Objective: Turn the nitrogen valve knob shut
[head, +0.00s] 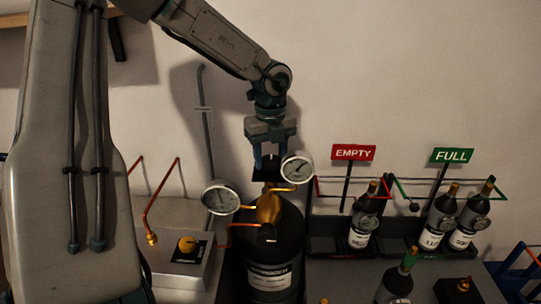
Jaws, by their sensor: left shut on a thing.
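A black gas cylinder (268,245) with a white label, its lettering hard to read, stands at the centre. A brass valve body (269,208) sits on its top, with a round gauge (221,198) at the left and another gauge (297,170) at the right. My left gripper (269,168) points down over the valve and is shut on a dark knob (268,174) at its top. The fingers partly hide the knob, so its turn angle cannot be told. My right gripper is not in view.
At right, several dark bottles (362,222) stand in racks under a red EMPTY sign (353,153) and a green FULL sign (452,155).

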